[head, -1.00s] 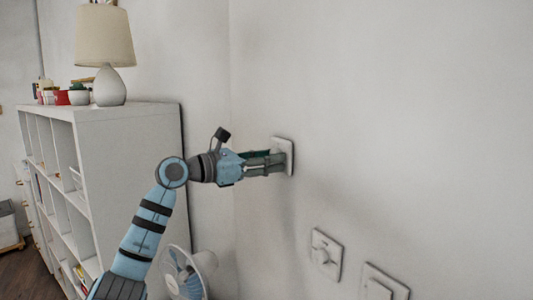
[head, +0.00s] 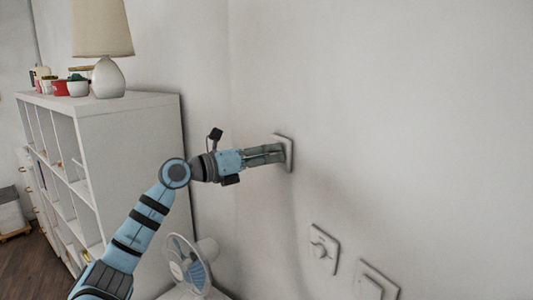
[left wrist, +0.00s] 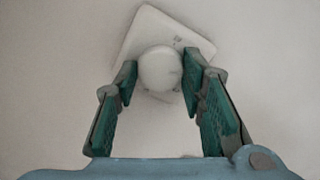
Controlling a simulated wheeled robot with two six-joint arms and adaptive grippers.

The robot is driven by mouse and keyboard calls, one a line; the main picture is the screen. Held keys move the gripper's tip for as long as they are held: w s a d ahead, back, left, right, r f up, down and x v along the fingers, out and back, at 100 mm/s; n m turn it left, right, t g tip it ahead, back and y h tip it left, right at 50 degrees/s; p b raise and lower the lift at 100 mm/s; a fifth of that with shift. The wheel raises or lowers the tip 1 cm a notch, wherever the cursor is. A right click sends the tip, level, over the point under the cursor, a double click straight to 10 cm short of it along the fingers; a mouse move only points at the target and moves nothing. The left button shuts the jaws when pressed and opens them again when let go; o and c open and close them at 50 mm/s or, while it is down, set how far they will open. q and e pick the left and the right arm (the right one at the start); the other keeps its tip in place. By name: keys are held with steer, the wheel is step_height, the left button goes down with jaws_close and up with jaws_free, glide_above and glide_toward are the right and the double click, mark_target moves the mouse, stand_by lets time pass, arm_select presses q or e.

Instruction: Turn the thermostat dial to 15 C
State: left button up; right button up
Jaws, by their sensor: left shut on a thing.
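The thermostat is a white square plate (head: 289,150) on the wall, upper middle of the head view. In the left wrist view its round white dial (left wrist: 160,68) stands out from the plate (left wrist: 146,24), which looks tilted in that picture. My left gripper (head: 281,154) reaches the thermostat from the left. In the left wrist view its two green-padded fingers (left wrist: 166,75) are on either side of the dial and shut on it. The fingers hide the dial in the head view. No scale marks can be read. My right gripper is not in view.
Two more white wall plates (head: 323,250) (head: 376,282) are lower right. A white shelf unit (head: 140,140) at the left carries a lamp (head: 108,77) and small pots. A fan (head: 188,266) stands below my left arm. The wall right of the thermostat is bare.

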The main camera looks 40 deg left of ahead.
arm_select(q)
steer(key=shift+r, duration=0.1)
stand_by(0.3)
steer(key=o, duration=1.2)
step_height(320, 180, up, 10)
steer(key=shift+d, duration=0.1)
